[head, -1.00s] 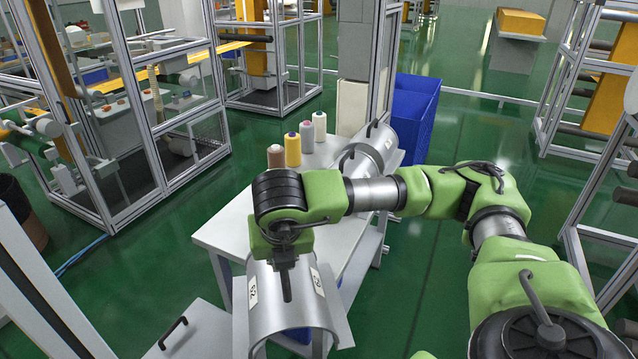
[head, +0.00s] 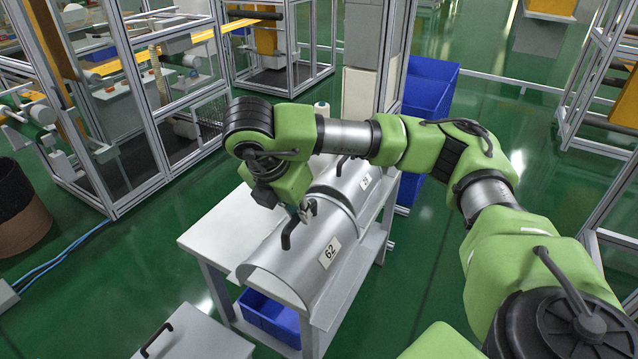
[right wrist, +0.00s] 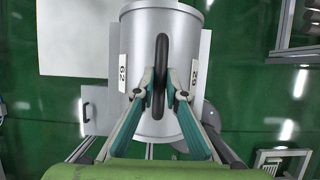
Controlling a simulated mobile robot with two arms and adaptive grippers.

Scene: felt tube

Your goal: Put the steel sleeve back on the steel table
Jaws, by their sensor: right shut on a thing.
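The steel sleeve (head: 290,270) is a half-round shell with flat side flanges, a black handle on top and a label reading 62. My right gripper (head: 306,208) is shut on the sleeve's black handle. In the right wrist view, both fingers (right wrist: 160,88) close on the handle, with the sleeve (right wrist: 145,40) under them. The steel table (head: 215,235) is pale grey; the sleeve is over its front right part. I cannot tell whether the sleeve touches the tabletop. My left gripper is not in view.
A second sleeve (head: 350,180) with a handle and label is just behind the held one. A blue bin (head: 268,318) is under the table. A grey cabinet (head: 195,338) stands in front. Blue crates (head: 428,95) stand behind right. The tabletop's left part is bare.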

